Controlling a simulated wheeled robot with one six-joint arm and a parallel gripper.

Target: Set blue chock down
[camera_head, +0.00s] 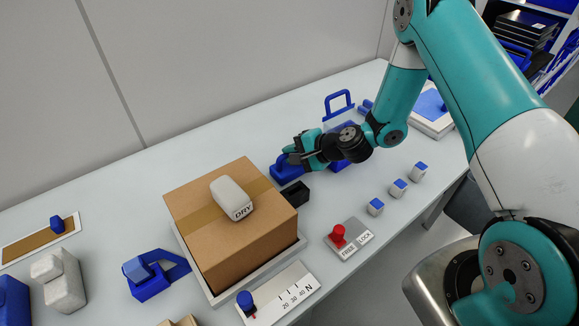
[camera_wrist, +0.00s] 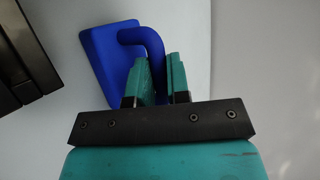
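The blue chock (camera_head: 284,170) is at the back right of the cardboard box, by my gripper (camera_head: 292,152). In the wrist view the chock (camera_wrist: 108,55) shows a flat blue slab with a bent round handle. The handle runs down between my two teal fingers (camera_wrist: 160,78), which look closed on it. The fingers hide the handle's lower end. I cannot tell whether the chock's underside touches the table. A second blue chock (camera_head: 150,284) with a handle stands left of the box.
The cardboard box (camera_head: 225,245) sits on a pale tray and bears a white "DRY" block (camera_head: 232,197). A black block (camera_head: 295,194) stands right of the box. A red knob (camera_head: 338,235) and several blue-topped white blocks (camera_head: 398,188) are nearer the front.

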